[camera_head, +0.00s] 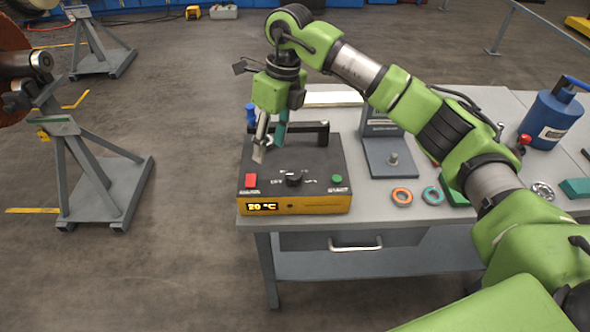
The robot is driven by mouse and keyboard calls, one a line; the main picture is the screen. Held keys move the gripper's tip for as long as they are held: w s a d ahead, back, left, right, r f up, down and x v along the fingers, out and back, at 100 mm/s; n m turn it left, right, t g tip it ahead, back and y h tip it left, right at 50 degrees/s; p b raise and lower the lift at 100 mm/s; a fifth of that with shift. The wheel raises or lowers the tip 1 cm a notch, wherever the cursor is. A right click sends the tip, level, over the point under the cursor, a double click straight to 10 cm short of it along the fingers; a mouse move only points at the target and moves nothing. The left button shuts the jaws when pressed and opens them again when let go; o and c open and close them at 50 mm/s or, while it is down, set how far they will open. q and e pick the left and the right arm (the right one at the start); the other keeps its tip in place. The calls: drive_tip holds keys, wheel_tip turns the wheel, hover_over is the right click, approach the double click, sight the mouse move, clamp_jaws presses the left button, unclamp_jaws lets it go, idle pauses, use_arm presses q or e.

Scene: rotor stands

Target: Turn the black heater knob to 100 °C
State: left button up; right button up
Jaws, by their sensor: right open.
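The heater (320,205) is a black-topped box with a yellow front, at the left front corner of the grey workbench. Its black knob (294,179) sits in the middle of the top panel, with a dial scale around it. The display (263,207) on the front reads 20 °C. A red button (251,181) is left of the knob and a green button (337,179) is right of it. My right gripper (269,150) points down above the heater, behind and left of the knob. It is open, empty and apart from the knob. My left gripper is not in view.
A black handle (323,132) rises at the heater's back, close to my gripper. A grey stand (388,158), an orange ring (402,197) and a teal ring (432,196) are to the right. A blue canister (552,120) stands further right.

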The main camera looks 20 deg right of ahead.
wheel_tip(320, 180, up, 2)
drive_tip(key=h, duration=0.2)
hover_over(295, 174)
drive_tip(key=shift+m, duration=0.4)
wheel_tip(295, 174, down, 13)
drive_tip(key=p, duration=0.5)
drive_tip(key=shift+r, duration=0.1)
drive_tip(key=shift+f, duration=0.4)
drive_tip(key=shift+c, duration=0.3)
drive_tip(key=c, duration=1)
